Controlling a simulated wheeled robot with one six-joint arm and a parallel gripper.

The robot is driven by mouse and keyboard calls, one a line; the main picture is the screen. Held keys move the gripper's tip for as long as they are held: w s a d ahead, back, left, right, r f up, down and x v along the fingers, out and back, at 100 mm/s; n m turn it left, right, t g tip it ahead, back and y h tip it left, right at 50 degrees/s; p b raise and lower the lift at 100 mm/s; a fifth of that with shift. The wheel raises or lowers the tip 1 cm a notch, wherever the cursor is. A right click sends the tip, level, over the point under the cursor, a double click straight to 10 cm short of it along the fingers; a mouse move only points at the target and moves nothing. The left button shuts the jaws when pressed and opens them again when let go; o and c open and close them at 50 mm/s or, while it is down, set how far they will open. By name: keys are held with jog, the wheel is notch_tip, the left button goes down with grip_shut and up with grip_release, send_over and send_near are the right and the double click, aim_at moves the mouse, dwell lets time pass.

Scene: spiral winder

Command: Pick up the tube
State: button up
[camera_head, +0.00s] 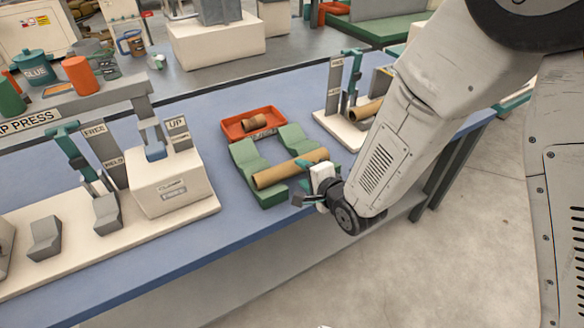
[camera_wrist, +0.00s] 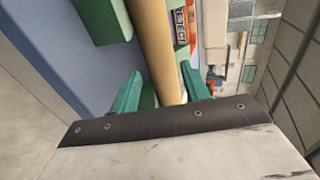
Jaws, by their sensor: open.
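A long brown cardboard tube (camera_head: 290,168) lies across a green two-block cradle (camera_head: 246,154) on the blue bench. In the wrist view the tube (camera_wrist: 152,45) runs between the two green fingers of my gripper (camera_wrist: 160,78). The fingers are apart, one on each side, with a visible gap on the left. The cradle (camera_wrist: 102,20) shows at the upper left there. Contact with the tube cannot be told.
A red tray (camera_head: 236,131) with a short brown roll (camera_head: 255,122) stands behind the cradle. A white-based fixture (camera_head: 341,128) holding another brown tube (camera_head: 365,110) is at the back right. A white press box (camera_head: 165,183) stands at left. Blue bench (camera_head: 225,215) in front is clear.

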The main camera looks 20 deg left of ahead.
aim_at(297, 169)
jog(key=x, duration=0.4)
jog(key=shift+w+a+f, duration=0.15)
jog(key=shift+a, duration=0.05)
jog(key=c, duration=0.6)
jog(key=shift+c, duration=0.2)
